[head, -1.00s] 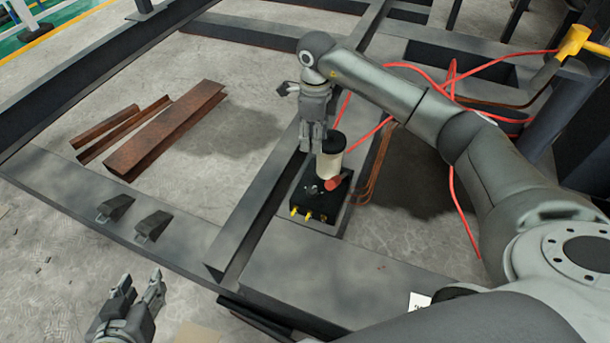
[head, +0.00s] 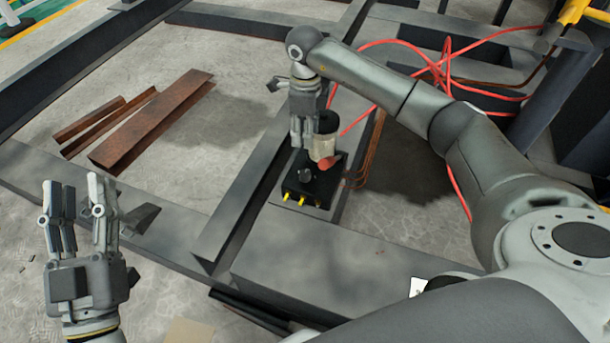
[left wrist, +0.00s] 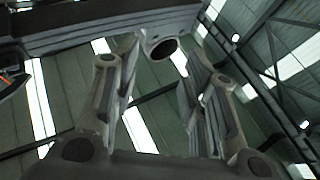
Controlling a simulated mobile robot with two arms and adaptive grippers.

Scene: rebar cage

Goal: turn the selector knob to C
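A black control box (head: 296,187) sits on a dark steel beam. A small dark round knob (head: 305,175) is on its top; its markings are too small to read. A red handle (head: 328,162) is beside the knob. My right gripper (head: 303,147) points down just above and behind the knob, apart from it; its fingers look close together, and their gap is unclear. My left gripper (head: 80,190) is at the lower left, fingers up, spread and empty, well away from the box. Its parted fingers also show in the left wrist view (left wrist: 165,85).
A cream cylinder with a black top (head: 323,143) stands just behind the knob, close to my right gripper. Red cables (head: 440,70) run behind my right arm. Rusty steel pieces (head: 150,125) lie on the floor at left. Steel beams frame the area.

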